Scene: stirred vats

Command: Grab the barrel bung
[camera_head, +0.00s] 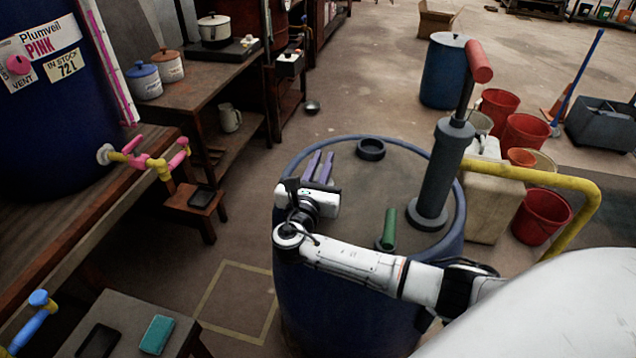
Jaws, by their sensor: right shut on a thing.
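A blue barrel (290,260) stands in the middle of the camera_head view. My right gripper (320,163) is over the left part of its lid, its two purple fingers pointing away from me. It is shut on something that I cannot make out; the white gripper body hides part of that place. A green upright grip (389,228) on a dark base stands on the lid's near side, partly behind my right arm, apart from the gripper. I cannot tell whether it is the barrel bung. A dark ring (370,149) lies at the lid's far side. My left gripper is not in view.
A tall grey pump (440,170) with a red handle stands on the lid's right side. A yellow pipe (560,181) bends down right of the barrel. Red buckets (541,216) stand beyond it. A wooden bench with a blue vat (50,120) is at left.

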